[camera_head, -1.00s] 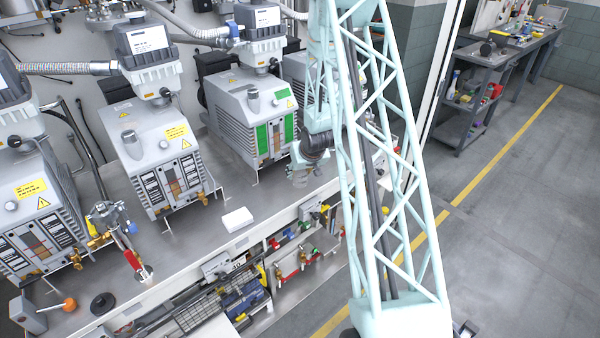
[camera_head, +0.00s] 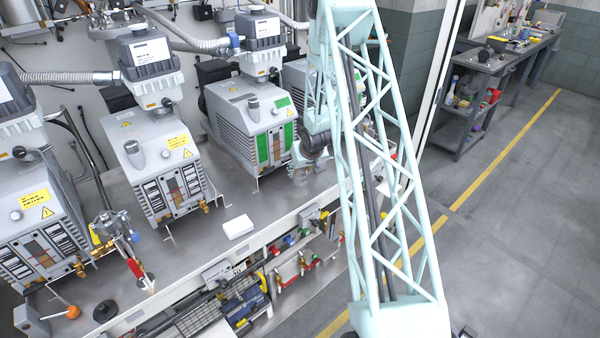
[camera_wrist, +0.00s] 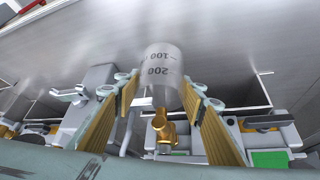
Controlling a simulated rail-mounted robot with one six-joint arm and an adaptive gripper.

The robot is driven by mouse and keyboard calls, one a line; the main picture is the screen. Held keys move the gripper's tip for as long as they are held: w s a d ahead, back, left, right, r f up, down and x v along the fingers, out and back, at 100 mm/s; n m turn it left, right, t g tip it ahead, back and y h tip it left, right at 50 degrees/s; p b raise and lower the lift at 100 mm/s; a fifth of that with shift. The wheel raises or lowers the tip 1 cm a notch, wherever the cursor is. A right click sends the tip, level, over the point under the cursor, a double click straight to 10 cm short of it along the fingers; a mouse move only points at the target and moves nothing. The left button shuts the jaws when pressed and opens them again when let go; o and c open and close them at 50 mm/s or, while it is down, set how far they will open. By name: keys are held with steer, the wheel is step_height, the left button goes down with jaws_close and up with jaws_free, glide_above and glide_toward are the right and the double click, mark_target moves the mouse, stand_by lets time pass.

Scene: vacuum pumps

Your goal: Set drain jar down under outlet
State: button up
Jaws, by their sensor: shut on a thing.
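The drain jar (camera_wrist: 165,66) is a clear cylinder with dark 100 and 200 marks, in the middle of the wrist view. My gripper (camera_wrist: 164,88) is shut on it, with a tan-padded finger on each side. A brass outlet (camera_wrist: 162,130) of a pump shows just below the jar in that view, close to its rim. In the head view my gripper (camera_head: 303,174) is low over the bench, in front of the pump with green panels (camera_head: 264,148). The jar is too small to make out there. I cannot tell whether its base touches the bench.
The steel bench top (camera_head: 200,255) is bare around the gripper, and its front edge (camera_wrist: 35,18) shows in the wrist view. Other grey pumps (camera_head: 165,175) stand to the left. Shelves below hold valves and tools.

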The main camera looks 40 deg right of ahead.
steer(key=shift+f, duration=0.2)
steer(key=shift+f+b, duration=0.2)
steer(key=shift+b, duration=0.2)
stand_by(0.6)
steer(key=o, duration=0.9)
steer(key=shift+o, duration=0.2)
steer(key=shift+r, duration=0.15)
steer(key=v, duration=1.1)
steer(key=shift+s+r, duration=0.2)
steer(key=shift+r, duration=0.1)
stand_by(0.4)
